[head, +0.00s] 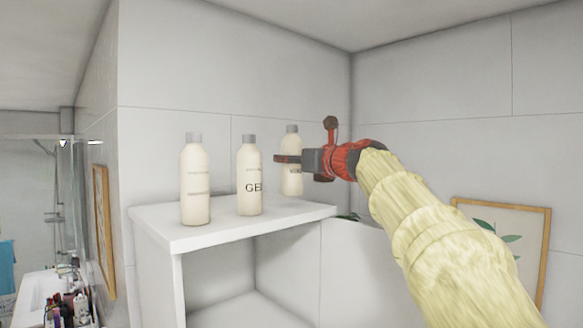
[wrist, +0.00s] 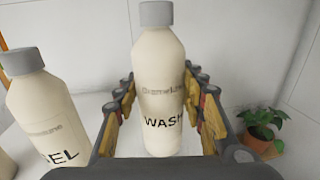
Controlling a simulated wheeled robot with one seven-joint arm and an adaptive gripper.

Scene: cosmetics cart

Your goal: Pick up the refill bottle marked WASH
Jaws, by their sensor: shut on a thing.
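The cream bottle with a grey cap, marked WASH (wrist: 163,75), stands upright between my gripper's fingers in the wrist view. In the head view the same bottle (head: 292,150) is at the right of the row at the white shelf, partly covered by the fingers. My gripper (head: 290,158) is shut on its body. I cannot tell whether its base touches the shelf top.
A bottle reading GEL (head: 249,170) stands left of it, close by in the wrist view too (wrist: 45,115). Another cream bottle (head: 195,180) stands further left on the white shelf (head: 175,228). A potted plant (wrist: 262,125) is at the right. Walls rise behind.

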